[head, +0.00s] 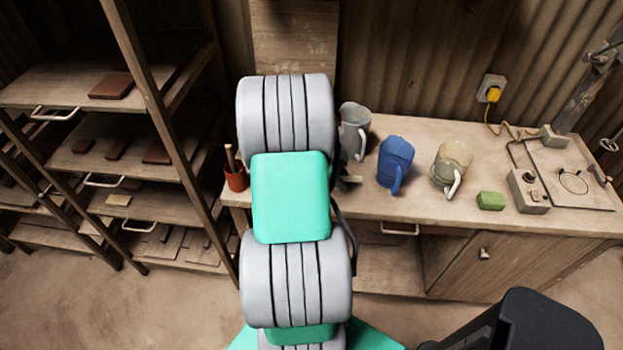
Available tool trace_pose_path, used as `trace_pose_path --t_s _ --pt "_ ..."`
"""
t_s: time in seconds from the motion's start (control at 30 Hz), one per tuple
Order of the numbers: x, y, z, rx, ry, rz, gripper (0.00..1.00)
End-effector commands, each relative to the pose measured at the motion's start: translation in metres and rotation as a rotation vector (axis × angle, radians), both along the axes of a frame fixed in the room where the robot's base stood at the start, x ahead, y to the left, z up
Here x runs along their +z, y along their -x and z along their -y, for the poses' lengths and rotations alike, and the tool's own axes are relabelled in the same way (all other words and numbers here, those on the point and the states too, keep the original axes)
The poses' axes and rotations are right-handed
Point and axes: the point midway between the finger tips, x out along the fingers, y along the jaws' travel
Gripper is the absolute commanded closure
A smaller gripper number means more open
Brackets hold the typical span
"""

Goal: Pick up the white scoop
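No thing in the head view is plainly a white scoop. The palest handled vessel is a cream, cloudy jug-like one (452,165) with a white handle, upright on the workbench (400,207). A blue handled vessel (395,160) stands left of it, and a grey one (354,130) stands further left, partly behind my arm. My arm rises through the middle of the picture and hides part of the bench. My gripper is not clearly visible; a small dark piece beside the arm over the bench may belong to it. I cannot see its fingers.
A green block (490,201) and a control box (528,191) with a press lie on the bench's right side. A wooden rack (130,150) with tiles is at left. Bench front near the blue vessel is clear.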

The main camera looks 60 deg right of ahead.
Motion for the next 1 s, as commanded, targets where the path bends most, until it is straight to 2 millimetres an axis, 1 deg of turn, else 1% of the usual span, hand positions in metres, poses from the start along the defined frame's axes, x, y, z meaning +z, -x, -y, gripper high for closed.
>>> trace_pose_path --t_s 0.1,0.4,0.5,1.0 --pt "0.0001 -0.0004 -0.0001 0.001 0.001 0.000 0.69" --pt "0.0005 -0.0006 -0.0003 0.002 0.000 0.000 0.94" --pt "0.0006 -0.0007 -0.0003 0.002 0.000 0.000 1.00" --pt "0.0011 -0.0010 -0.0001 0.003 0.001 0.000 1.00"
